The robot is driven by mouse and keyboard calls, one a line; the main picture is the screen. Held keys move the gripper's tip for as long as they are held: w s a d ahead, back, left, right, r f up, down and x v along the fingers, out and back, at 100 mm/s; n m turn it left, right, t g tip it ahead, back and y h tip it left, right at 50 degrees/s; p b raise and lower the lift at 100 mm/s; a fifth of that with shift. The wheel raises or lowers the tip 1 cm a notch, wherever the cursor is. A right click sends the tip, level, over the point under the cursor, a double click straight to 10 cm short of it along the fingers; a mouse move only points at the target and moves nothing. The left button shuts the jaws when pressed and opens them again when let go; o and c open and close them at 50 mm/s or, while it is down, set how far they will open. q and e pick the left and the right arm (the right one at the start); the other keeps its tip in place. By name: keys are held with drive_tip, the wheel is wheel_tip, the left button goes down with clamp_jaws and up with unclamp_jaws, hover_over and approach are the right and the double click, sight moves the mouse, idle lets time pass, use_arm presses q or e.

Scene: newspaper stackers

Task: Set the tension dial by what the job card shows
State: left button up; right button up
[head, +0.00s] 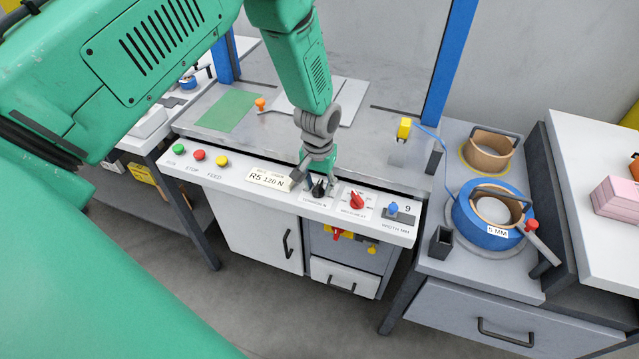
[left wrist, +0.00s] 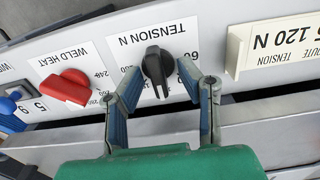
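The tension dial is a black knob (left wrist: 157,66) on a white plate marked TENSION N, upside down in the left wrist view. Its ridge runs roughly up and down in that picture; part of the scale around it is hidden. The job card (head: 268,180) on the panel, left of the dial in the head view, reads R5 120 N. The card (left wrist: 280,50) is partly cut off in the left wrist view. My left gripper (left wrist: 157,75) is open, its fingertips on either side of the knob with visible gaps. My right gripper is not in view.
The red weld heat knob (head: 356,200) and blue width knob (head: 393,208) sit right of the dial. Green, red and yellow (head: 221,161) buttons line the panel's left. A blue strap coil (head: 487,215) stands on the right-hand bench.

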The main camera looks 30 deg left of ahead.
sight(319, 184)
use_arm(q)
drive_tip(key=shift+r, duration=0.25)
wheel_tip(319, 184, up, 11)
drive_tip(key=shift+r, duration=0.15)
drive_tip(key=shift+w, duration=0.1)
idle(0.3)
